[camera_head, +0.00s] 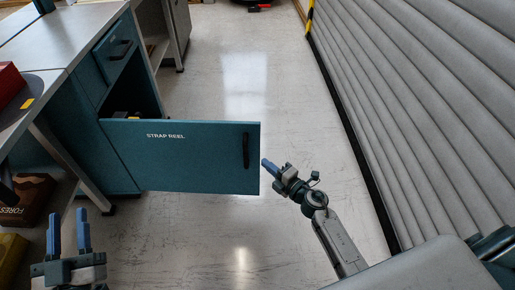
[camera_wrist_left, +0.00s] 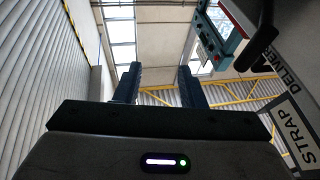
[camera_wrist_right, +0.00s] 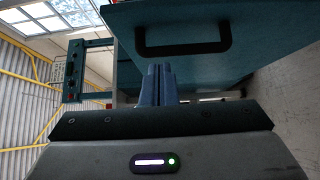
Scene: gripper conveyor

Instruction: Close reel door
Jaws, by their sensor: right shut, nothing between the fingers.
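The teal reel door (camera_head: 190,160), marked STRAP REEL, stands swung open from its cabinet (camera_head: 122,172) into the aisle in the head view. Its black handle (camera_head: 246,150) is near the free edge. My right gripper (camera_head: 266,163) is shut and empty, its blue fingertips close beside that free edge; I cannot tell if they touch it. In the right wrist view the shut fingers (camera_wrist_right: 158,82) point toward the door panel (camera_wrist_right: 255,40) below the handle (camera_wrist_right: 183,47). My left gripper (camera_head: 69,230) is open and empty at the lower left, away from the door.
A grey worktop (camera_head: 65,42) runs along the left above the cabinet, with a drawer (camera_head: 114,55) above the door opening. A brown box (camera_head: 28,198) lies beneath the bench. A grey slatted shutter (camera_head: 430,100) bounds the right. The floor (camera_head: 220,60) between is clear.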

